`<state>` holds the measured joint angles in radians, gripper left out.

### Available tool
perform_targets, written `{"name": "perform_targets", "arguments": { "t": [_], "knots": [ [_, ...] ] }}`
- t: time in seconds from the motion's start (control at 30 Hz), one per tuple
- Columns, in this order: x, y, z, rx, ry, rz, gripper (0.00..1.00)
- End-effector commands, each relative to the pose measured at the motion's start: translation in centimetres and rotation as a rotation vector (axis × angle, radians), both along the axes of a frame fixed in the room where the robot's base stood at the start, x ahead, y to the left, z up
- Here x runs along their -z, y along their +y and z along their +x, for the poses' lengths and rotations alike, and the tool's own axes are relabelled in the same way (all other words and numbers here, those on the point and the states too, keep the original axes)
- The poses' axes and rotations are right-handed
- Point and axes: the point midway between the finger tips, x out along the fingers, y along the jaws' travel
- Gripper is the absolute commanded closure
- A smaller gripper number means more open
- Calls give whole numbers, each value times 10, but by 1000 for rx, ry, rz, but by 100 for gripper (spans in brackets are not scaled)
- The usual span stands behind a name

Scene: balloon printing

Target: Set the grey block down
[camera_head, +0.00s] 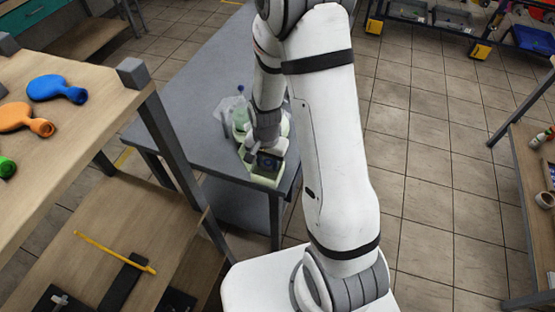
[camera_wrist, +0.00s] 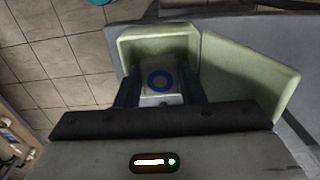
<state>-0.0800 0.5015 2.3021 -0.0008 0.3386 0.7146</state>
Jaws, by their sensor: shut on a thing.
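The grey block (camera_wrist: 150,99) has a blue ring on its face and sits between the two fingers of my gripper (camera_wrist: 160,88) in the wrist view. My gripper is shut on it. The block is over or inside a pale green open container (camera_wrist: 158,35). I cannot tell whether it touches the container's floor. In the head view my gripper (camera_head: 267,152) points down at the pale green container (camera_head: 262,180) near the front corner of the grey table. There my wrist and gripper hide most of the block.
The grey table (camera_head: 190,90) is mostly bare to the left. A clear bottle and greenish items (camera_head: 240,115) stand behind my gripper. A wooden shelf (camera_head: 75,130) with blue, orange and green balloons is at left. A wooden bench (camera_head: 530,190) is at right. Tiled floor is open between.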

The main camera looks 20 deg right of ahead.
Motion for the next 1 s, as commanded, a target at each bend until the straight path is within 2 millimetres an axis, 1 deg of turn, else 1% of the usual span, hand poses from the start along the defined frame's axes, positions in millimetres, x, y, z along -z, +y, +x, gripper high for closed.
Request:
{"name": "perform_targets", "arguments": {
  "t": [0.03, 0.13, 0.4, 0.8, 0.93, 0.97, 1.0],
  "knots": [
    [5, 0, -1, -1, 3, 0, 90],
    [11, 1, 0, -2, 0, 0, 90],
    [12, 1, 0, -3, -1, 0, 90],
    [24, 1, 0, -3, -1, 0, 90],
    [24, 2, 0, -4, -1, 0, 90],
    [24, 2, 0, -4, -1, 0, 62],
    [23, 2, 0, -4, -1, 0, 59]
  ]
}}
